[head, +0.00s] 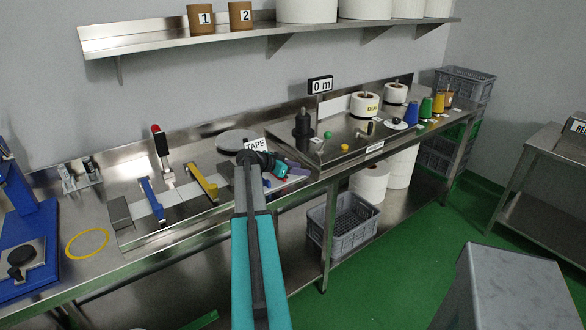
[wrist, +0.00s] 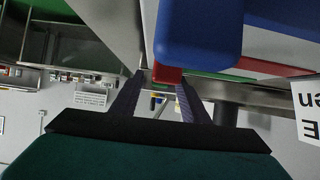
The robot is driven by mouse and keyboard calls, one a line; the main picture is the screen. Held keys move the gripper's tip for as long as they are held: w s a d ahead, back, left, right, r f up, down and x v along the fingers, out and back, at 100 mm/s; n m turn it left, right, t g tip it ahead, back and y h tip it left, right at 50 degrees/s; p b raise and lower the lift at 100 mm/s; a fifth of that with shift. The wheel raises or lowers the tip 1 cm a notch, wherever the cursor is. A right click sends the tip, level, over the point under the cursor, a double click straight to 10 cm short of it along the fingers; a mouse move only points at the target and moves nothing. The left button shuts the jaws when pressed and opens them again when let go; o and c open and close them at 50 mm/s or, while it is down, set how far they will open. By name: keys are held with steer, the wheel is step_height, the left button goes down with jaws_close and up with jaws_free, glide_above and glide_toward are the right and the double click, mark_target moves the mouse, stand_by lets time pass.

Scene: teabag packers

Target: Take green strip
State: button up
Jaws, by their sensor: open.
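My gripper (wrist: 155,97) is open in the wrist view, with its two dark fingers apart and nothing visibly held. A rounded blue piece (wrist: 198,35) with a red part (wrist: 167,73) beneath it is close above the right finger. In the head view, my arm reaches over the bench's front edge, and its end is close to the TAPE sign (head: 255,145). A teal piece (head: 281,169) and a purple piece (head: 297,168) lie just right of the arm's end.
A round grey disc (head: 238,139) lies behind the sign. A yellow-handled tool (head: 203,182) and a blue-handled tool (head: 151,198) are to the left. Colored spools, including a green one (head: 426,107), stand farther right. A grey crate (head: 343,224) is under the bench.

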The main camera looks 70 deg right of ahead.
stand_by(0.5)
jaws_close()
steer(key=shift+r+b, duration=0.9)
steer(key=shift+r, duration=0.8)
steer(key=s+a+r+b, duration=0.1)
steer(key=s+a+b, duration=0.2)
steer(key=a, duration=1.1)
steer(key=s, duration=0.3)
steer(key=shift+s+a+r+b, duration=0.15)
steer(key=shift+a+r+b, duration=0.1)
steer(key=shift+a+b, duration=0.1)
